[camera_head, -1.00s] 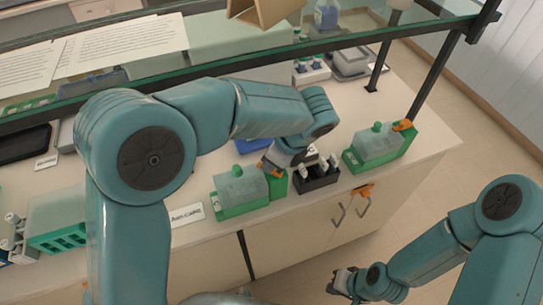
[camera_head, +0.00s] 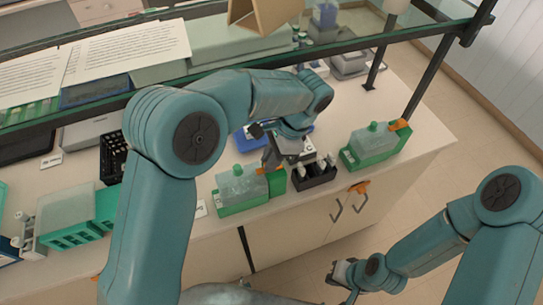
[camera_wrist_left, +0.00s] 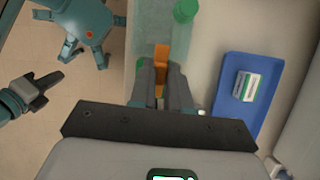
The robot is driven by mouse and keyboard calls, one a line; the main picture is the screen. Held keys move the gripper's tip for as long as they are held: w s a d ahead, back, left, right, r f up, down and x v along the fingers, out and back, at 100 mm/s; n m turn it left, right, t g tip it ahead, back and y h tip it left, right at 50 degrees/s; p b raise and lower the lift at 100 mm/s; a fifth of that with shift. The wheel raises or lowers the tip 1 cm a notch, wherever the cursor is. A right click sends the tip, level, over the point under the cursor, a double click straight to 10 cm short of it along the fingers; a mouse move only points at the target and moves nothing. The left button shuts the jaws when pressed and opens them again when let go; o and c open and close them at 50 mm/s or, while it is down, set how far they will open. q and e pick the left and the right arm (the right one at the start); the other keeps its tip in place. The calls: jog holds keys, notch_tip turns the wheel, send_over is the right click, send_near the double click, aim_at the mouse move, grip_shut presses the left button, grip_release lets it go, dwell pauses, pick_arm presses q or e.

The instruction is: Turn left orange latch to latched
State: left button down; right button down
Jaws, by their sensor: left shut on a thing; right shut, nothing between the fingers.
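The left green staining box (camera_head: 240,190), with a cloudy lid and green knob, stands near the front edge of the bench. Its orange latch (camera_head: 263,170) is at its right end, partly hidden by my left gripper (camera_head: 270,162). In the left wrist view the latch (camera_wrist_left: 162,56) is a narrow orange bar between the fingers of my left gripper (camera_wrist_left: 163,72), which is shut on it. The latch's exact turn is hard to tell. My right gripper (camera_head: 343,274) is shut and empty, low beyond the bench front.
A black rack (camera_head: 315,176) with white-topped items stands just right of the left box. Another green box (camera_head: 372,148) with an orange latch stands further right. A blue tray (camera_wrist_left: 242,95) lies near the gripper. A glass shelf (camera_head: 300,58) crosses above the bench.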

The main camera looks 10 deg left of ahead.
pick_arm(q)
jog(key=shift+a+n, duration=0.1)
jog(key=shift+n, duration=0.3)
jog(key=c, duration=1.3)
grip_release()
jog(key=shift+o, duration=1.1)
jog(key=shift+s, duration=0.1)
